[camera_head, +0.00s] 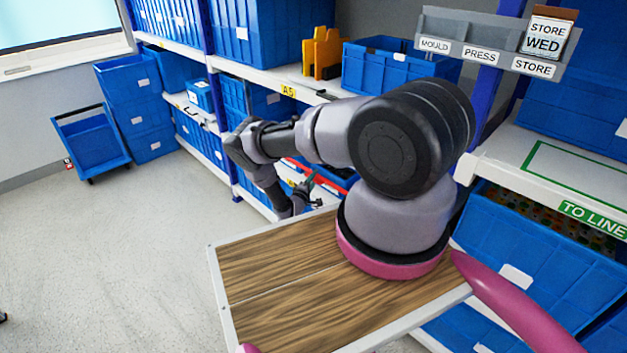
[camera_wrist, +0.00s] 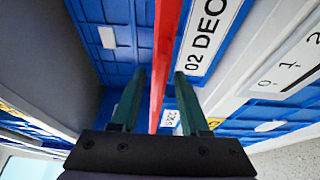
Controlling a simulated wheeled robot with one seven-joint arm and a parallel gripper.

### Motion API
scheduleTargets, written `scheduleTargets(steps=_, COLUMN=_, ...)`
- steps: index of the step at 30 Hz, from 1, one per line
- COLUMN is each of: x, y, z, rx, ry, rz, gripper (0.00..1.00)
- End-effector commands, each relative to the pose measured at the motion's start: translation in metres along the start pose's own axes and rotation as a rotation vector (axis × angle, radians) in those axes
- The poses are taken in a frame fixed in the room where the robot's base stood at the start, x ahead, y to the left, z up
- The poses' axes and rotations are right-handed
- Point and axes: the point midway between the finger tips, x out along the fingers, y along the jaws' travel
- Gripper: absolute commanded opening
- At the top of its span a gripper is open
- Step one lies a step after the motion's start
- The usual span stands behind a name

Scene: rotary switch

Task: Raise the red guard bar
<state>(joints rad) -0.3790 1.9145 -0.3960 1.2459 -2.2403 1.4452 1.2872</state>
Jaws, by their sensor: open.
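The red guard bar (camera_wrist: 161,55) shows in the wrist view as a long strip running from the top edge down between my fingers. My gripper (camera_wrist: 155,76) is open, with one dark green finger on each side of the bar. A gap shows between the bar and each finger. I cannot tell whether the bar lies fully within the fingers' depth. In the head view my gripper (camera_head: 308,186) is small, at the shelf front beyond my arm. A short red piece, probably the bar, shows there, partly hidden by my arm.
Blue bins (camera_wrist: 108,38) sit behind the bar in the wrist view. A white label reading "02 DEC" (camera_wrist: 207,35) is just right of it. A pale shelf edge (camera_wrist: 240,75) runs close to the right finger. Open floor (camera_head: 110,250) lies left in the head view.

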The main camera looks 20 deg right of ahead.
Motion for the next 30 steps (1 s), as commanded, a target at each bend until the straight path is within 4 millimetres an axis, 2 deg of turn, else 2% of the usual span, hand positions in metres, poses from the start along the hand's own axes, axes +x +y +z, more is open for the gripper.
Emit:
scheduleTargets(steps=3, x=-0.0002, y=0.0000, z=-0.0002, rx=0.000, ry=0.000, rz=0.000, gripper=0.45)
scheduleTargets(steps=4, x=-0.0003, y=0.0001, z=-0.0002, rx=0.000, ry=0.000, rz=0.000, gripper=0.37)
scheduleTargets(steps=7, x=-0.0004, y=0.0001, z=-0.0003, rx=0.000, ry=0.000, rz=0.000, gripper=0.00)
scheduleTargets(steps=30, x=-0.0009, y=-0.0002, z=-0.0006, rx=0.001, ry=0.000, rz=-0.001, gripper=0.00)
